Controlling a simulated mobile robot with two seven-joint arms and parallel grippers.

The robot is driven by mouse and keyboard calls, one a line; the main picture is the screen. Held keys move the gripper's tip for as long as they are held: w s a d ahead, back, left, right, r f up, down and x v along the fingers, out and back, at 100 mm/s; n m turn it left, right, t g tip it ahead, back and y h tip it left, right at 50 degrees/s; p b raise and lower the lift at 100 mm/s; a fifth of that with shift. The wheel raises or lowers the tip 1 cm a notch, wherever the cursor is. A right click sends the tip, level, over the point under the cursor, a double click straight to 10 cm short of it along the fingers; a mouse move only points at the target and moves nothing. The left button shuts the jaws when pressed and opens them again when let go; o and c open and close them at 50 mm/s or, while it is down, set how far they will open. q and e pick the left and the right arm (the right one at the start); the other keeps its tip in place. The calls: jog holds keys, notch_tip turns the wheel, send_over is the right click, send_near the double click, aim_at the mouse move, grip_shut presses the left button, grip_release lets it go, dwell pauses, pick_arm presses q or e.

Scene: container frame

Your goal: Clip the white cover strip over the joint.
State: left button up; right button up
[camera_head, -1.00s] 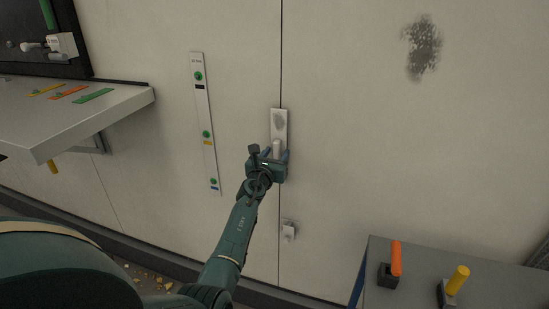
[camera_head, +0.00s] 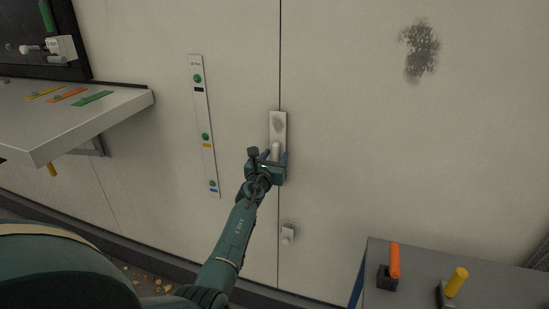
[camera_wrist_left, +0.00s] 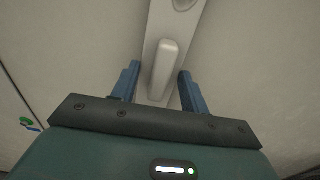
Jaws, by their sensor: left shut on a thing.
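The white cover strip (camera_head: 279,124) is a short upright plate with a grey smudge and a raised rounded grip. It lies over or just in front of the thin vertical joint (camera_head: 280,60) in the pale wall; whether it touches the wall I cannot tell. My left gripper (camera_head: 274,158) is at the strip's lower part. In the left wrist view the strip (camera_wrist_left: 188,30) runs up from between the blue fingers of my left gripper (camera_wrist_left: 160,90), which is shut on it around the raised grip. The strip's lower end is hidden. My right gripper is not in view.
A marked vertical strip (camera_head: 207,150) with green dots is on the wall at left. A grey shelf (camera_head: 120,103) with coloured pieces juts out at left. A grey table (camera_head: 420,290) with orange and yellow handles stands at lower right.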

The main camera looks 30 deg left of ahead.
pick_arm(q)
jog(key=shift+w+a+b, duration=0.15)
jog(key=shift+w+b, duration=0.15)
jog(key=shift+w, duration=0.2)
dwell(0.4)
jog(key=o, duration=1.2)
jog(key=shift+c, duration=0.2)
